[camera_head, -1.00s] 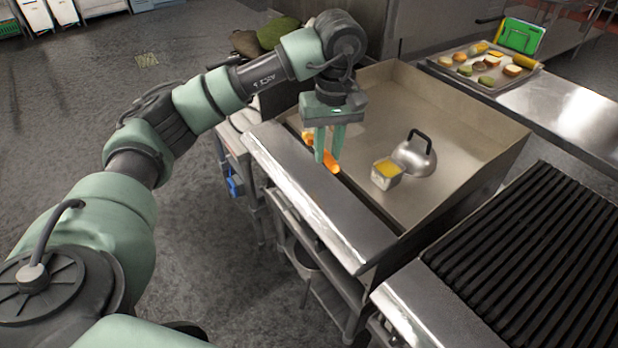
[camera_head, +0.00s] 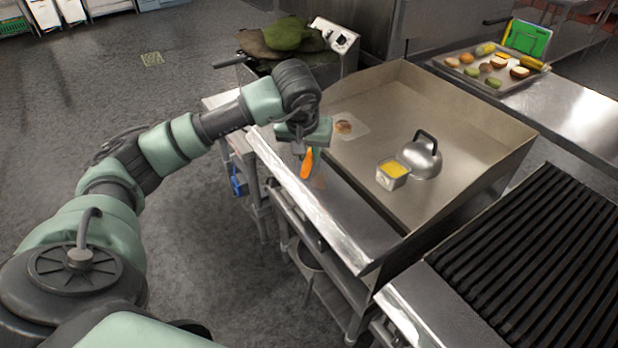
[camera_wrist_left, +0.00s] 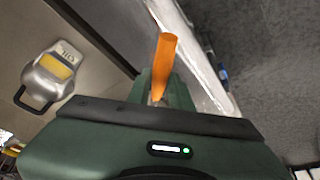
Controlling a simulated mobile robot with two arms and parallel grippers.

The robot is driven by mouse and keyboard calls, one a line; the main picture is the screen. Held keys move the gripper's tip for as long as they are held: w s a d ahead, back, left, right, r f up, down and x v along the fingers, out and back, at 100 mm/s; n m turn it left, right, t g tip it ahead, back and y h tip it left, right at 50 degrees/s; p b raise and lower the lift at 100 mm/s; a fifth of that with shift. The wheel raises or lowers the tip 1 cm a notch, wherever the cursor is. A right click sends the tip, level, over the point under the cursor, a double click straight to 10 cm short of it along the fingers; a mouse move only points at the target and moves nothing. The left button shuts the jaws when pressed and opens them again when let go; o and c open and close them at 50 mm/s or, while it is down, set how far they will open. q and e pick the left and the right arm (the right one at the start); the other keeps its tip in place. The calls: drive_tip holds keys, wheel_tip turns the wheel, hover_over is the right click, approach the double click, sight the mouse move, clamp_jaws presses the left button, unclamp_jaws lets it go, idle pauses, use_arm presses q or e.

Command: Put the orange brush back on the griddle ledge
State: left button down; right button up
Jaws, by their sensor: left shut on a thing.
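The orange brush (camera_head: 307,163) is held by my left gripper (camera_head: 303,150), which is shut on it. The brush hangs down from the fingers over the steel griddle ledge (camera_head: 330,213); I cannot tell whether it touches the ledge. In the left wrist view the orange brush (camera_wrist_left: 163,62) sticks out between the fingers of the left gripper (camera_wrist_left: 160,90), with the bright ledge edge beyond it. The griddle plate (camera_head: 372,165) lies to the right of the gripper. My right gripper is in neither view.
A small brownish item (camera_head: 343,127) lies at the back left. A ridged grill (camera_head: 540,255) is at right, a food tray (camera_head: 490,68) at back right.

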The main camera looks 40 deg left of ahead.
sight(305, 166)
use_arm(q)
wheel_tip(305, 166, down, 5)
drive_tip(key=shift+f+p, duration=0.15)
drive_tip(key=shift+p, duration=0.15)
wheel_tip(305, 166, down, 4)
drive_tip(key=shift+r+p, duration=0.15)
drive_tip(key=shift+p, duration=0.25)
drive_tip(key=shift+f, duration=0.2)
drive_tip(key=c, duration=1.3)
unclamp_jaws()
drive_tip(key=shift+r, duration=0.15)
drive_tip(key=shift+r, duration=0.2)
drive_tip(key=b+v, duration=0.2)
drive_tip(key=v, duration=0.9)
drive_tip(key=shift+s+r, duration=0.15)
drive_tip(key=shift+r, duration=0.15)
